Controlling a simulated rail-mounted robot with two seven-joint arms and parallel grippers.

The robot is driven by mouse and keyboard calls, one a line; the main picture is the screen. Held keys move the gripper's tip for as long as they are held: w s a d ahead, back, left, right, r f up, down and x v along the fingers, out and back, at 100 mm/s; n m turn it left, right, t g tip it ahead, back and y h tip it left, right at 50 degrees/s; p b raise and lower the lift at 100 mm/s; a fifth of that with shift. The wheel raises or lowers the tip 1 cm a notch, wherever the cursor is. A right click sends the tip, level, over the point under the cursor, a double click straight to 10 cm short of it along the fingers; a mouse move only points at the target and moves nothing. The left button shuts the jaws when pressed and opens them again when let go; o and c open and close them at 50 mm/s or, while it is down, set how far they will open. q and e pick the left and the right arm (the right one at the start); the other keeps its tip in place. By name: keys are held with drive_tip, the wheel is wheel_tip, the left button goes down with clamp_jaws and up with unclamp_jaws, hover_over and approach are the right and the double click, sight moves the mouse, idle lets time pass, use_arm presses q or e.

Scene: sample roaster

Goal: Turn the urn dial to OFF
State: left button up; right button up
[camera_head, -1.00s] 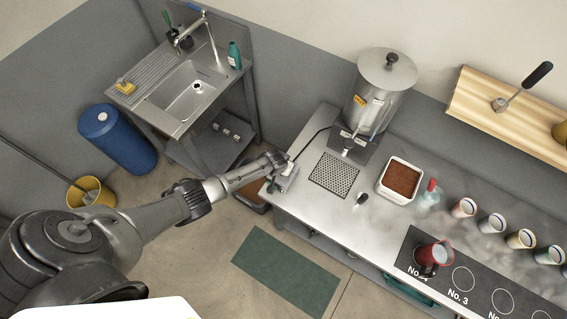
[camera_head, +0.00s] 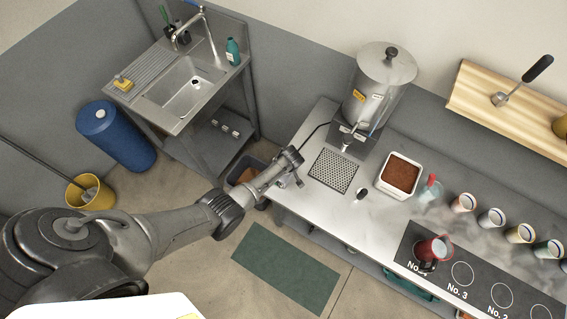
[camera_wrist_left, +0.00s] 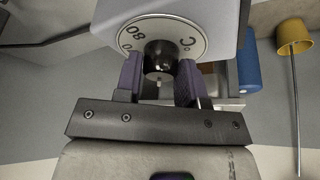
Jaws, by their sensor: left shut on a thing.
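The urn dial shows in the left wrist view as a round pale plate (camera_wrist_left: 190,22) with dark markings, "80" and "°C" among them, and a black knob (camera_wrist_left: 158,57) at its centre. My left gripper (camera_wrist_left: 160,84) has its two purple-grey fingers shut on the knob, one on each side. In the head view my left gripper (camera_head: 287,166) is at the dial's grey box, at the counter's left end; my arm hides most of the box and the dial face. A steel urn (camera_head: 378,88) stands at the back of the counter. My right gripper is not in view.
A drip grate (camera_head: 333,170), a tray of brown grounds (camera_head: 400,175), several cups and a red pitcher (camera_head: 432,251) are on the steel counter. A sink (camera_head: 187,90) and a blue cylinder (camera_head: 115,135) are at left. A green mat (camera_head: 287,267) lies on the floor.

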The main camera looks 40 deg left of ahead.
use_arm(q)
drive_tip(key=shift+n+g+b, duration=0.4)
drive_tip(key=shift+n+b, duration=0.2)
drive_tip(key=shift+n, duration=0.9)
drive_tip(key=o, duration=0.9)
drive_tip(key=shift+d+r, duration=0.2)
drive_tip(key=shift+r, duration=0.35)
drive_tip(key=shift+d+p+v, duration=0.2)
drive_tip(key=shift+p+v, duration=0.55)
drive_tip(key=shift+v, duration=5.5)
